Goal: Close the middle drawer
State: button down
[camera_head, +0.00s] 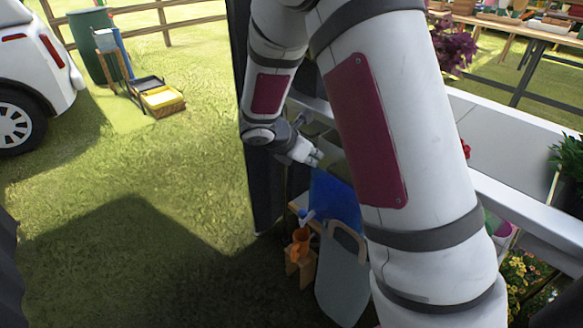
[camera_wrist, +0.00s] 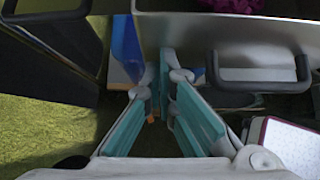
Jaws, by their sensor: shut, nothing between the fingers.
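A pale grey drawer-like panel (camera_wrist: 285,35) with a dark looped handle (camera_wrist: 258,86) fills the upper right of the wrist view. I cannot tell whether it is the middle drawer or how far out it stands. My gripper (camera_wrist: 163,85), with teal finger pads, is shut and empty just left of the handle, not holding it. In the head view my gripper (camera_head: 312,158) is beside the dark post, above a blue item (camera_head: 335,198). My arm hides most of the drawer area there.
A white counter (camera_head: 515,205) runs to the right. Open grass (camera_head: 140,190) lies left of the dark post (camera_head: 263,190). Another dark looped handle (camera_wrist: 45,16) shows at left.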

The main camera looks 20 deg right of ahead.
jog(key=d, duration=0.2)
jog(key=w+d, duration=0.1)
jog(key=d, duration=0.2)
jog(key=w+d, duration=0.1)
jog(key=d, duration=0.2)
jog(key=shift+w+p, duration=0.25)
jog(key=shift+p, duration=0.05)
jog(key=shift+r, duration=0.1)
